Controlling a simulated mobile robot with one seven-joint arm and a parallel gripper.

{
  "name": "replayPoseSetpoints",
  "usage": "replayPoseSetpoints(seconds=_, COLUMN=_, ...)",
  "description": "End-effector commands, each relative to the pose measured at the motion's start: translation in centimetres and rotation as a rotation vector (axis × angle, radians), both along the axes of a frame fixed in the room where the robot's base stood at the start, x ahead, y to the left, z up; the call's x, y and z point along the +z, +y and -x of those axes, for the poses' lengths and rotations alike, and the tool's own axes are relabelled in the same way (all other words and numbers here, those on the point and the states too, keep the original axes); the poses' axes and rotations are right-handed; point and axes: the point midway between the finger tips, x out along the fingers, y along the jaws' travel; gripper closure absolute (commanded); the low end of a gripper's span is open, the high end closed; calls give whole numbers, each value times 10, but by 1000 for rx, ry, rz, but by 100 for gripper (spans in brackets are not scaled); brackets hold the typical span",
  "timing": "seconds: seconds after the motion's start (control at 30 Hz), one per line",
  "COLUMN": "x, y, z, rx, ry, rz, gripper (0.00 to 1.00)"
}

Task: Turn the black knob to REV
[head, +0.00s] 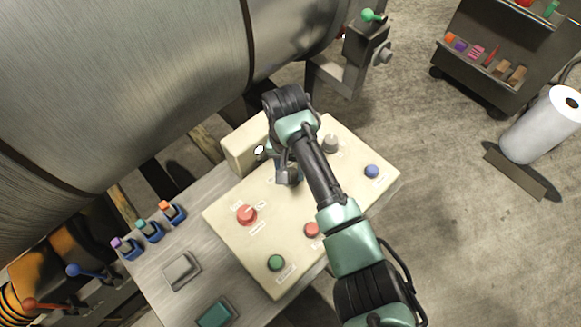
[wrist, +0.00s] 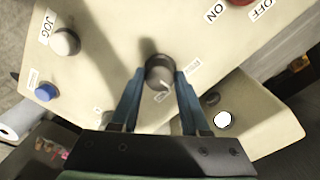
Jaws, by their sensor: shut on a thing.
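The black knob (wrist: 159,68) sits on the cream control panel (head: 230,222). In the wrist view my gripper (wrist: 161,75) has one finger on each side of it, shut on it. A pale mark on the knob's face points down toward a small label at its lower edge. Another small label stands to the right of the knob, partly behind the right finger. I cannot read either one. In the head view my gripper (head: 285,178) is low over the middle of the panel, and my arm hides the knob.
The panel also bears a red knob (head: 246,214) with ON and OFF labels, a grey knob (head: 331,143) marked JOG in the wrist view, and blue (head: 372,171), red (head: 312,229) and green (head: 276,262) buttons. A raised cream box (head: 243,152) stands at its back edge, beside a large metal drum (head: 120,80).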

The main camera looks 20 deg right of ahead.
Motion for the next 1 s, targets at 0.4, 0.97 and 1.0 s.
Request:
replayPoseSetpoints(seconds=0.4, x=3, y=0, z=0, rx=283, ry=0, rz=0, gripper=100)
replayPoseSetpoints(seconds=0.97, x=2, y=0, z=0, rx=682, ry=0, rz=1, gripper=100)
replayPoseSetpoints(seconds=1.0, x=2, y=0, z=0, rx=699, ry=-1, rz=1, gripper=100)
